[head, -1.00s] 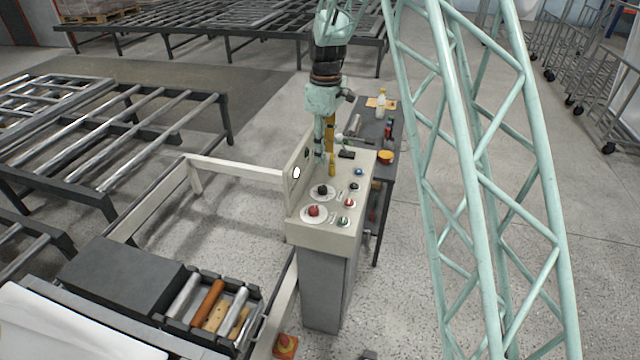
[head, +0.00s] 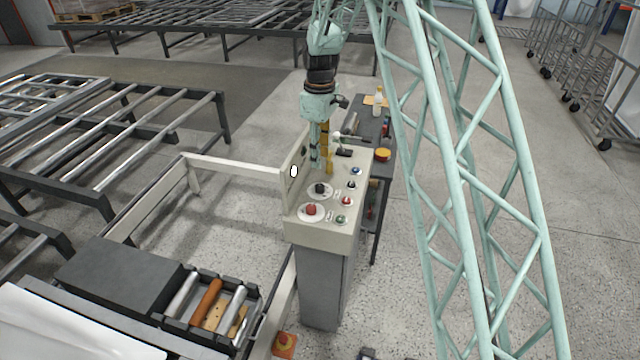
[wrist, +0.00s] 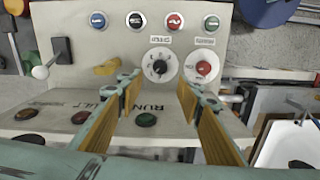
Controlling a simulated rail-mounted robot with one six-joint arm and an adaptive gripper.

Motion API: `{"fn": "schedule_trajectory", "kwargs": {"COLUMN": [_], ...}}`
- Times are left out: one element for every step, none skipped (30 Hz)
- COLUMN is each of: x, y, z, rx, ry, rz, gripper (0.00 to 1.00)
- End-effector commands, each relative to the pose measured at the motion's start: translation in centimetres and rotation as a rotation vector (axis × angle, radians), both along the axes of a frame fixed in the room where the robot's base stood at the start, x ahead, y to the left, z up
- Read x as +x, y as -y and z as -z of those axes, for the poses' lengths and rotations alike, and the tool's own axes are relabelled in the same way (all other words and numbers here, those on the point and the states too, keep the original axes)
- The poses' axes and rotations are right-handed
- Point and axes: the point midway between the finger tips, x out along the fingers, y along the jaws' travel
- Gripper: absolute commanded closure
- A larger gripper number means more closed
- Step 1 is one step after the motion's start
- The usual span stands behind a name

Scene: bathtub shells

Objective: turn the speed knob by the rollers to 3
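The pale control console (head: 320,243) stands mid-picture in the head view. On its top are a black knob (head: 320,189) on a white dial and a red knob (head: 311,209) on another white dial. The wrist view shows the black knob (wrist: 158,66) and the red knob (wrist: 203,68) side by side. Their labels are too small to read, so I cannot tell which is the speed knob. My gripper (wrist: 158,83) is open and empty. Its yellow-padded fingers frame the black knob in that view, apart from it. In the head view my gripper (head: 322,168) is over the console's far part.
Blue, black, red and green buttons (wrist: 136,20) line the console beside the dials. A white-tipped lever (wrist: 40,72) and an upright panel with lamps (wrist: 145,120) stand close to the fingers. The roller box (head: 210,308) is at the lower left, a dark bench (head: 372,135) behind.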

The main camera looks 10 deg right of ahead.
Motion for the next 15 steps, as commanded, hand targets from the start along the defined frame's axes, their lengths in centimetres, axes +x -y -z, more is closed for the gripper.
{"fn": "schedule_trajectory", "kwargs": {"x": [-0.1,-0.1,-0.1,-0.1,-0.1,-0.1,-0.1,-0.1,-0.1,-0.1,-0.1,-0.1,-0.1,-0.1,-0.1], "y": [0.0,0.0,0.0,0.0,0.0,0.0,0.0,0.0,0.0,0.0,0.0,0.0,0.0,0.0,0.0], "z": [0.6,0.9,1.3,1.7,2.0,2.5,2.8,3.2,3.8,4.2,4.6,5.0,5.4,5.8,6.3], "rx": [0.000,0.000,0.000,0.000,0.000,0.000,0.000,0.000,0.000,0.000,0.000,0.000,0.000,0.000,0.000], "ry": [-0.002,-0.003,-0.004,-0.004,-0.004,-0.002,-0.002,-0.002,-0.003,-0.003,-0.002,-0.002,-0.002,-0.002,-0.002], "rz": [0.000,0.000,0.000,0.000,0.000,0.000,0.000,0.000,0.000,0.000,0.000,0.000,0.000,0.000,0.000], "gripper": [0.67,0.67,0.67,0.67,0.67,0.67,0.67,0.67,0.67,0.67,0.67,0.67,0.67,0.67,0.67]}}
